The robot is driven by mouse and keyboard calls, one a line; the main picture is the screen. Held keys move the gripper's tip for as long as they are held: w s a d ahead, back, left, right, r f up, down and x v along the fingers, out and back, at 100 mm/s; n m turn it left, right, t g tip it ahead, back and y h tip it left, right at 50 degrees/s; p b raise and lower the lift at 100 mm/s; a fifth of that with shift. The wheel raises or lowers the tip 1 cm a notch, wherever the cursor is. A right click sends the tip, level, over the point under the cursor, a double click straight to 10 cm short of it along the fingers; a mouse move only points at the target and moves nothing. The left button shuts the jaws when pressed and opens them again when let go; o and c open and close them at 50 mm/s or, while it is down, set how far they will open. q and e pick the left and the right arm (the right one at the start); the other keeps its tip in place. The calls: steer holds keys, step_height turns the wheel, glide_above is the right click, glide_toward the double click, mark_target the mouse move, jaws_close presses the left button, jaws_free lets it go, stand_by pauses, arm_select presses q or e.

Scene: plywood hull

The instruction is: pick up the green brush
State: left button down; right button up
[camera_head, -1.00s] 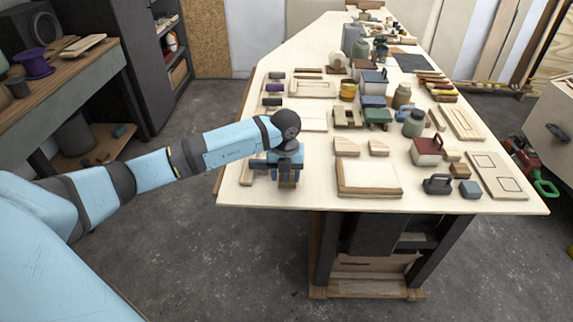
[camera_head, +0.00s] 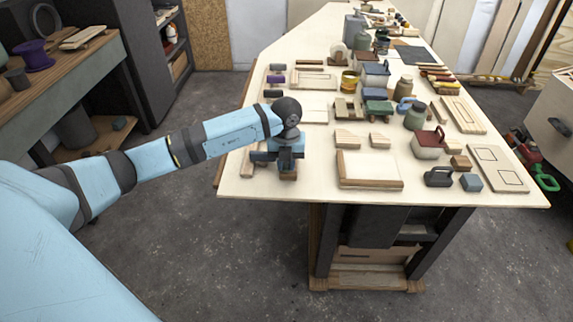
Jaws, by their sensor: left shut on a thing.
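My left gripper (camera_head: 287,166) points down at the near left part of the plywood workbench (camera_head: 240,190). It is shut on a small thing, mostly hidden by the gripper. A brown, wood-coloured part (camera_head: 289,175) shows just below the jaws. I cannot tell whether this is the green brush, since no green shows there. I also cannot tell whether it touches the bench top. A green block-like thing (camera_head: 378,108) lies farther back near the middle of the bench; I cannot make out bristles on it. My right gripper is not in view.
A shallow wooden tray (camera_head: 370,183) lies right of my left gripper. Two wooden wedges (camera_head: 348,139) lie behind it. A red-topped container (camera_head: 429,143), a dark handled block (camera_head: 438,178) and a green jar (camera_head: 415,117) stand to the right. The bench's near left corner is mostly bare.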

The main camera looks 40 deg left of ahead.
arm_select(q)
step_height(320, 180, up, 19)
steer(key=b, duration=0.1)
steer(key=shift+f, duration=0.2)
stand_by(1.6)
